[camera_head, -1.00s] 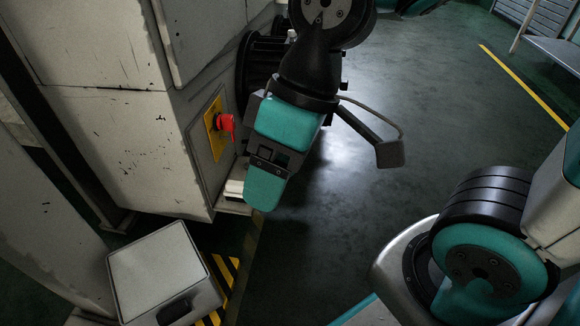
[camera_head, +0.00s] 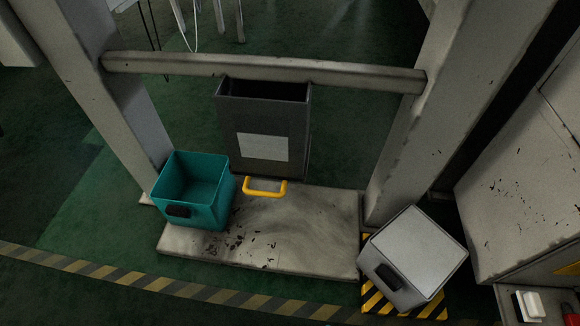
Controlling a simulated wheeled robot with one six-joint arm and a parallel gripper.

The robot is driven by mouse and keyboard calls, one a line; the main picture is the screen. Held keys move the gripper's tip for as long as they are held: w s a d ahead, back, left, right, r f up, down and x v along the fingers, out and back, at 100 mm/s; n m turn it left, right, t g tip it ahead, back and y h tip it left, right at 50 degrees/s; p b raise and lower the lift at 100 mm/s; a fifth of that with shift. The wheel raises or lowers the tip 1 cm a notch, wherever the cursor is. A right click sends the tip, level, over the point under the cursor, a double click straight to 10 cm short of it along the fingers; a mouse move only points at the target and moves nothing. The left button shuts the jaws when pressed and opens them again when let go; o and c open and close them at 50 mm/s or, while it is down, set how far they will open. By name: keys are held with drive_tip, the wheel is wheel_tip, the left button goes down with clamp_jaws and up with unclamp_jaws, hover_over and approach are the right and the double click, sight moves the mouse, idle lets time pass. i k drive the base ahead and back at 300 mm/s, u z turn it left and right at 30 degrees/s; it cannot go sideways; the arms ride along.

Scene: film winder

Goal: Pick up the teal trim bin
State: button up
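The teal trim bin (camera_head: 206,214) is an open-topped box with a dark handle patch on its front face. It stands upright at the left end of a low, scuffed platform, close to the left post. It looks empty from what shows of its inside. My gripper is not in this view, and nothing of my arm shows near the bin.
A dark grey bin (camera_head: 262,145) with a white label stands behind the platform (camera_head: 300,235). A yellow handle (camera_head: 265,187) lies before it. A crossbar (camera_head: 265,70) spans two posts. A pale box (camera_head: 413,255) sits right on striped floor. Green floor in front is clear.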

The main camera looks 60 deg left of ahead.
sight(193, 190)
drive_tip(key=u, duration=2.6)
